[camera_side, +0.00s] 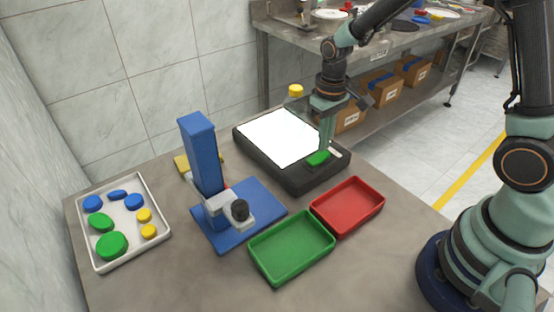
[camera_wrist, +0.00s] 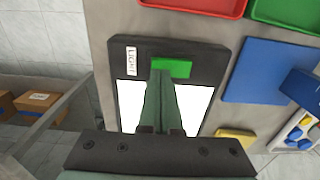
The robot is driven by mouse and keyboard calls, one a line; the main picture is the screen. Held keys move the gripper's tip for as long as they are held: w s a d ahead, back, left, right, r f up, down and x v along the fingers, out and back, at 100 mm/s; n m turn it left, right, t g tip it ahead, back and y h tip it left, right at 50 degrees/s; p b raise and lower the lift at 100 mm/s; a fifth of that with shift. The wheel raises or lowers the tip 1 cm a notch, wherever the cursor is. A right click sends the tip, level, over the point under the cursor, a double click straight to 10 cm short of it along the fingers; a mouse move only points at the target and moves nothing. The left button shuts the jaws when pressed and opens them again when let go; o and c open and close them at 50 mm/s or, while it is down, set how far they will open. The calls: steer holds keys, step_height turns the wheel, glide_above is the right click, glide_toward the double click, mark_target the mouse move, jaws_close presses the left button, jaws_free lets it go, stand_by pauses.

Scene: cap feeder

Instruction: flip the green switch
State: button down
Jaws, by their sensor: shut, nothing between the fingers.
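The green switch (camera_side: 317,158) is a small green rocker on the black frame of a light box (camera_side: 300,180) with a bright white panel (camera_side: 280,137). In the wrist view the green switch (camera_wrist: 178,68) lies beside a white label reading LIGHT (camera_wrist: 131,61). My gripper (camera_side: 326,149) is shut and empty, pointing down at the switch. In the wrist view my gripper (camera_wrist: 161,76) has its fingertips overlapping the switch's near left edge. I cannot tell whether they touch it.
A red tray (camera_side: 348,207) and a green tray (camera_side: 292,248) sit in front of the light box. A blue press (camera_side: 203,155) stands to its left. A white tray (camera_side: 157,190) holds several coloured caps.

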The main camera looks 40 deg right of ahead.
steer(key=shift+f, duration=0.8)
stand_by(0.4)
steer(key=shift+r, duration=3.55)
step_height(320, 180, up, 7)
steer(key=t, duration=0.2)
glide_above(323, 153)
steer(key=s, duration=0.3)
steer(key=s+d+r+t, duration=0.1)
steer(key=s+r+t, duration=0.2)
steer(key=s+r, duration=0.2)
steer(key=shift+s+t, duration=0.3)
steer(key=shift+s, duration=0.5)
